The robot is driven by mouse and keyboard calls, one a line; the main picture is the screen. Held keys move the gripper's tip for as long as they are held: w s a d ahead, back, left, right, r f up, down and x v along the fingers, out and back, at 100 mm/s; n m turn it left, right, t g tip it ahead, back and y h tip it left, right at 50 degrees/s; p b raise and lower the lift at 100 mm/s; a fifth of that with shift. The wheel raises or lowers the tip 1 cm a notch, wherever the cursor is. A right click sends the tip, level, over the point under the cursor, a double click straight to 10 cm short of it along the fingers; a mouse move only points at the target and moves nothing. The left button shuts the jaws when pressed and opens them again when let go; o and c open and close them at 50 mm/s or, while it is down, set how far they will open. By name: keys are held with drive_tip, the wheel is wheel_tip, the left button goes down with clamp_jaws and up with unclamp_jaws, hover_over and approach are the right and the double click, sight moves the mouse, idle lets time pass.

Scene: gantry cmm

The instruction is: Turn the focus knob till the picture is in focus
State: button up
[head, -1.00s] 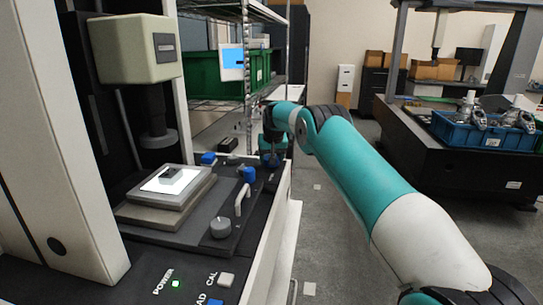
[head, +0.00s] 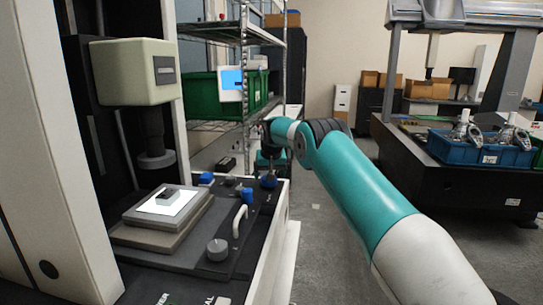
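The measuring machine stands at the left, its pale head (head: 137,72) above a stage (head: 139,237) with a bright lit plate (head: 169,200) and a small dark part (head: 172,191) on it. Several knobs show: a grey one (head: 217,250) at the front, a blue one (head: 247,196) beside a pale handle (head: 239,221), and a blue one (head: 268,181) at the far right edge. I cannot read which is the focus knob. My gripper (head: 268,169) points down over the far right edge, close to that last blue knob; its fingers are too small and dark to judge.
A small screen (head: 232,84) shows plain blue in front of a green bin (head: 199,97) on a wire shelf. Another blue cap (head: 206,178) sits behind the stage. A dark table with a blue crate (head: 480,149) stands at the right. The floor between is clear.

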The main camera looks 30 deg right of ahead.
drive_tip(key=b+v, duration=0.1)
drive_tip(key=v, duration=1.4)
drive_tip(key=shift+r+b, duration=0.3)
drive_tip(key=shift+r, duration=0.05)
drive_tip(key=shift+a, duration=0.1)
drive_tip(key=s+a+r+n+g+y+p, duration=0.1)
drive_tip(key=s+a+n, duration=0.2)
drive_tip(key=s+a, duration=0.55)
drive_tip(key=s+a+r+n+y, duration=0.25)
drive_tip(key=s+a, duration=0.35)
drive_tip(key=a, duration=0.6)
drive_tip(key=s+a+f+n+g, duration=0.1)
drive_tip(key=s+a, duration=0.3)
drive_tip(key=s, duration=0.6)
drive_tip(key=s+a+f+n+g+y, duration=0.1)
drive_tip(key=s+a+f+n, duration=0.2)
drive_tip(key=s, duration=0.7)
drive_tip(key=s+a+f+n+g+y+p, duration=0.1)
drive_tip(key=s+a, duration=0.4)
drive_tip(key=s, duration=0.5)
drive_tip(key=shift+s+a+f+n, duration=0.2)
drive_tip(key=shift+f+n, duration=0.35)
drive_tip(key=shift+n, duration=0.1)
